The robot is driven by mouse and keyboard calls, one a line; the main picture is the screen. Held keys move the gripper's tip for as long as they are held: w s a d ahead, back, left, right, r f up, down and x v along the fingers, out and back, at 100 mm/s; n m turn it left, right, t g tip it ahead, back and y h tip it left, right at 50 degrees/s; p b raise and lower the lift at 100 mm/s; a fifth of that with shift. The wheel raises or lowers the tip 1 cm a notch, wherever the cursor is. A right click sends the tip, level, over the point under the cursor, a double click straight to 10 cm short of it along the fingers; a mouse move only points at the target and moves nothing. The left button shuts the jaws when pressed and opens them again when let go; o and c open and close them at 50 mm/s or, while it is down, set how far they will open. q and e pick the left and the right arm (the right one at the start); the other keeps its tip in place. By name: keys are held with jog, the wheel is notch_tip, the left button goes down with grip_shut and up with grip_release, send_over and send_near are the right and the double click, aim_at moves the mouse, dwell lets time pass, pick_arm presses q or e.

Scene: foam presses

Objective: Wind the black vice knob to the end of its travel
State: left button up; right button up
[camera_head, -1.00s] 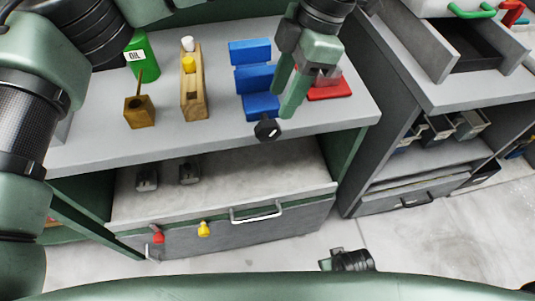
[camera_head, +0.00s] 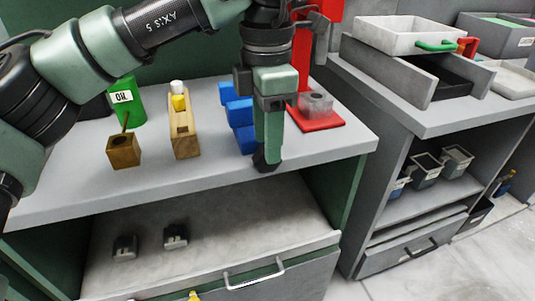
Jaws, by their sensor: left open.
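The blue vice (camera_head: 238,112) stands near the front of the grey bench top, partly hidden behind my left gripper. My left gripper (camera_head: 267,160) points down in front of the vice, with its fingertips at the black vice knob (camera_head: 260,161) by the bench's front edge. The knob is mostly hidden by the fingers, and I cannot tell whether they touch it. The left gripper is open. My right gripper is out of view.
A red-based press (camera_head: 318,123) stands close right of my left gripper. A wooden plane (camera_head: 184,138), a wooden block (camera_head: 124,152) and a green oil can (camera_head: 128,108) stand to the left. An open drawer (camera_head: 210,222) lies below the bench edge.

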pick_arm(q)
jog(key=shift+f, duration=1.35)
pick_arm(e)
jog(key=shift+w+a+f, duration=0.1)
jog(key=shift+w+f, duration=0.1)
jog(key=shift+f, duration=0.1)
pick_arm(q)
grip_shut()
jog(key=shift+r, duration=0.15)
jog(key=p, duration=0.1)
jog(key=y+p, duration=0.1)
jog(key=p, duration=0.1)
jog(key=shift+d+r+g+y, duration=0.1)
jog(key=shift+d+g+y, duration=0.1)
jog(key=shift+g+y, duration=0.1)
jog(key=y+p, duration=0.1)
jog(key=p, duration=0.1)
jog(key=shift+w+f+p, duration=0.1)
jog(key=shift+f+p, duration=0.2)
jog(key=shift+p, duration=0.05)
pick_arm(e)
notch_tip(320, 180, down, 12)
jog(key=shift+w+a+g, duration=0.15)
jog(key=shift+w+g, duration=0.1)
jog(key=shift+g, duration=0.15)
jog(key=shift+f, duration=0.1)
